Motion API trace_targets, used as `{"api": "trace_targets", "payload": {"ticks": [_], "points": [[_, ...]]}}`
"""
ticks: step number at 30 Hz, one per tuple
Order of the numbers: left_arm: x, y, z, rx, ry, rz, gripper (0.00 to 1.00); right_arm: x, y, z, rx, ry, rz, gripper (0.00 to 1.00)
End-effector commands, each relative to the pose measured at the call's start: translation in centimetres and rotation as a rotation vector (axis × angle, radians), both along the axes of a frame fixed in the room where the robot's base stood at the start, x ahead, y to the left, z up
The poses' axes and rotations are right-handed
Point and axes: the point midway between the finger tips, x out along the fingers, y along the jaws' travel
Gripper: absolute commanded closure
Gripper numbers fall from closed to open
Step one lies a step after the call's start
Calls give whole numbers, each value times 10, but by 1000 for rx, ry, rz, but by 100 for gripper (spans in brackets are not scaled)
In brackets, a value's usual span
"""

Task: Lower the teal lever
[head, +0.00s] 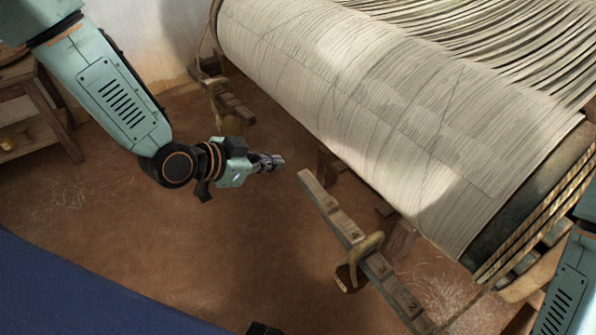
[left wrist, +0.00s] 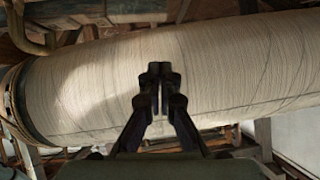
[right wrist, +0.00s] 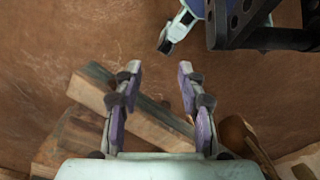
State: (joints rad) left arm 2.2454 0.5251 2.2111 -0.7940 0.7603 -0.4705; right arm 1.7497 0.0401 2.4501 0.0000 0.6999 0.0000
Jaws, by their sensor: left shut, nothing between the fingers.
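I cannot make out a teal lever in any view. My left gripper (head: 275,162) is shut and empty over the brown floor, left of the big cloth roll (head: 350,95). In the left wrist view the closed fingertips (left wrist: 160,70) appear in front of the roll (left wrist: 230,70). My right gripper (right wrist: 158,82) is open and empty in the right wrist view, above a wooden beam (right wrist: 155,122). It is hidden in the head view.
A second wooden piece with a hook (head: 222,95) stands near the wall. A wooden bench (head: 42,110) is at the far left. Ropes (head: 545,215) circle the roll's near end. A blue surface (head: 80,295) covers the lower left. The floor (head: 200,240) between is mostly clear.

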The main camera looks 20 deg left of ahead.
Motion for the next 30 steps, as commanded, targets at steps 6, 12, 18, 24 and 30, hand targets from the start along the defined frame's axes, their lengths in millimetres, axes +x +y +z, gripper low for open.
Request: {"api": "trace_targets", "payload": {"ticks": [6,12,18,24,30], "points": [[19,-12,-17,3,-1,-4,100,0,0,-13,0,0,0,60],[41,-26,-33,3,-1,-4,100,0,0,-22,0,0,0,60],[59,-35,-57,-1,3,0,100,0,0,-33,0,0,0,60],[65,-35,-76,-1,0,1,100,0,0,-41,0,-1,0,60],[67,-35,-81,-1,0,1,100,0,0,-42,0,-1,0,60]]}}
